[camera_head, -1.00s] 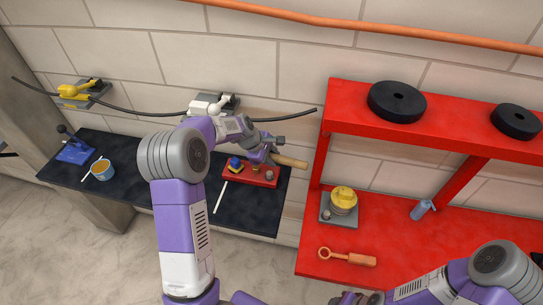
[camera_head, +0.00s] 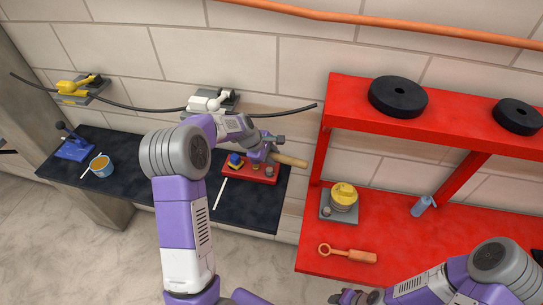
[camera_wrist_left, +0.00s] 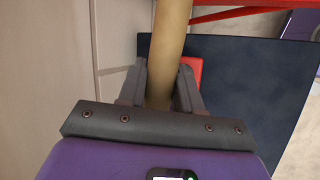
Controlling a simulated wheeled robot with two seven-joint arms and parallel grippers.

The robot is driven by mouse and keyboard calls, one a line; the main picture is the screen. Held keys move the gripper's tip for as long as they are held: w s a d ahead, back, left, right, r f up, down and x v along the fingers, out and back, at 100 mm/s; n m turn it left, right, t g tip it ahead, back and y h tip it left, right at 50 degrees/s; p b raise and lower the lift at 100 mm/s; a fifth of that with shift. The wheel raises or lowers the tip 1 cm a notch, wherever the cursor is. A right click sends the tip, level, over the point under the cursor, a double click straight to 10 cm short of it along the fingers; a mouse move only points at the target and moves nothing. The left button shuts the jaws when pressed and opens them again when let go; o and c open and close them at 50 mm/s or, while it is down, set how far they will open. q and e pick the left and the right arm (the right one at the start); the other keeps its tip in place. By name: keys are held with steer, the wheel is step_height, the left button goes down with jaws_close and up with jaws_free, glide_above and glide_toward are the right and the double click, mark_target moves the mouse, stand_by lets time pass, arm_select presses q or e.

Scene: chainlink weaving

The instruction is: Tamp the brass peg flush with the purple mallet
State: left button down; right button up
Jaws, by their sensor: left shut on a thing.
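My left gripper (camera_head: 268,152) is shut on a tan wooden handle (camera_head: 290,160), taken as the mallet's. The handle also runs up between the fingers in the left wrist view (camera_wrist_left: 171,35). I cannot make out a purple mallet head; it is hidden or blends with my purple wrist. A red block (camera_head: 243,178) lies just below the gripper on the dark bench. It carries a blue and yellow piece (camera_head: 235,161) and small grey-brown pegs (camera_head: 269,171); I cannot tell which is the brass peg. My right gripper (camera_head: 352,297) is at the bottom edge, its jaws unclear.
The dark bench (camera_head: 190,205) holds a white stick (camera_head: 219,194), an orange-filled cup (camera_head: 101,166) and a blue lever device (camera_head: 75,148). A red workbench (camera_head: 315,259) at right holds an orange tool (camera_head: 347,254) and a yellow-topped part (camera_head: 344,195). The wall is close behind the gripper.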

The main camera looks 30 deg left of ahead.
stand_by(0.3)
arm_select(q)
step_height(320, 180, up, 5)
steer(key=p, duration=0.4)
steer(key=shift+f, duration=0.1)
stand_by(0.4)
steer(key=shift+d+f, duration=0.15)
steer(key=s+d+f+m+g+h+b, duration=0.1)
steer(key=s+d+f+m+g+b, duration=0.7)
steer(key=m, duration=0.9)
steer(key=s+d+f+b, duration=0.1)
steer(key=s+d, duration=0.2)
steer(key=shift+s+m, duration=0.3)
